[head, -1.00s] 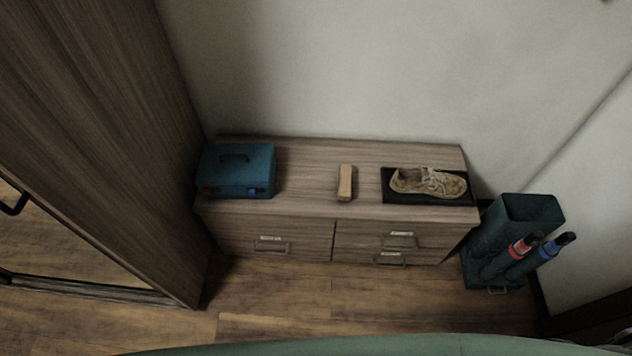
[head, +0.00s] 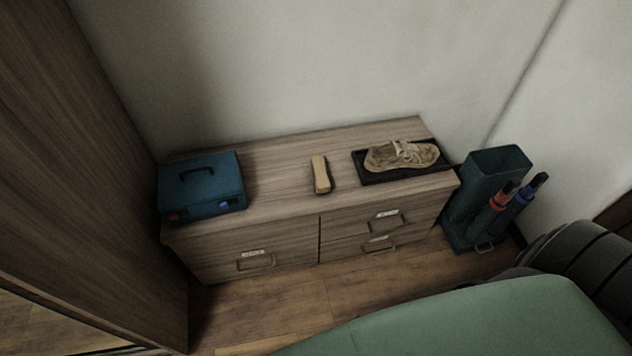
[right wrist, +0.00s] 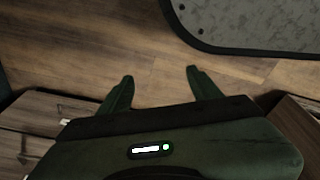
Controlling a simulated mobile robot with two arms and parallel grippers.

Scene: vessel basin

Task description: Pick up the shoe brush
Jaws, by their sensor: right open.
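The shoe brush (head: 320,174) is a small block with a light wooden top and a darker edge. It lies on top of the low wooden cabinet (head: 285,160), between the blue box and the shoe. My right gripper (right wrist: 160,82) shows in the right wrist view with its two dark green fingers apart and nothing between them. It is above the wooden floor, and the brush is not in that view. Neither gripper shows in the head view.
A blue case (head: 203,187) stands on the cabinet's left end. A beige shoe (head: 400,156) sits on a black tray (head: 369,179) at the right. A dark green umbrella stand (head: 487,178) with umbrellas stands right of the cabinet. A tall wooden panel (head: 75,130) rises at the left.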

